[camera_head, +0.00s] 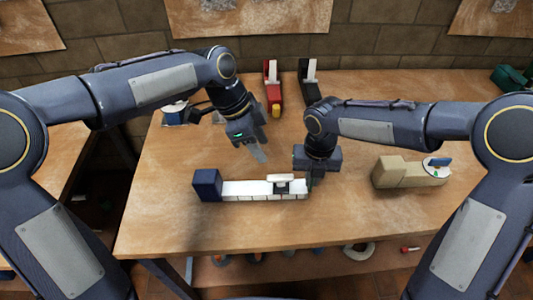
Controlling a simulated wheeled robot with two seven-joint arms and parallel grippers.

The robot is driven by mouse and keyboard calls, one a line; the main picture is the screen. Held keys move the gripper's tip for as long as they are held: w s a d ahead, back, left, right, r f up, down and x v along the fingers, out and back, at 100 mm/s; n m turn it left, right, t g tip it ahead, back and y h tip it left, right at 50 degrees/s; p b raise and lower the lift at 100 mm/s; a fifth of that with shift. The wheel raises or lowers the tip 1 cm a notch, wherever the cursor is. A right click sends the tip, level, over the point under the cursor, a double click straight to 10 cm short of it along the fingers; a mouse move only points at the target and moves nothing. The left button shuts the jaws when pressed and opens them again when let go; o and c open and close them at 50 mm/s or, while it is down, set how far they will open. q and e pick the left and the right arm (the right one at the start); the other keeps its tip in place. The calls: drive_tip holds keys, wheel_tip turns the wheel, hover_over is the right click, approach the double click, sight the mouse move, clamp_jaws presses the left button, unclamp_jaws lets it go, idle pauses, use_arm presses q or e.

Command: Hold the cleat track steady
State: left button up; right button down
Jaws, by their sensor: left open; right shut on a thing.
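The white cleat track (245,190) lies left to right on the wooden table, with a dark blue block (207,185) at its left end. A white slider-like piece with a dark base (282,183) sits on the track near its right end. My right gripper (311,180) points down and is shut at the track's right end; its fingers are small and the exact grip is partly hidden. My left gripper (258,153) is open and empty, above the table behind the track and apart from it.
A beige block (393,172) with a round white-and-blue part stands at the right. A red holder (272,88) and a black holder (308,85) stand at the back. The front strip of the wooden table (240,235) is clear.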

idle(0.4)
drive_tip(key=c, duration=1.5)
unclamp_jaws()
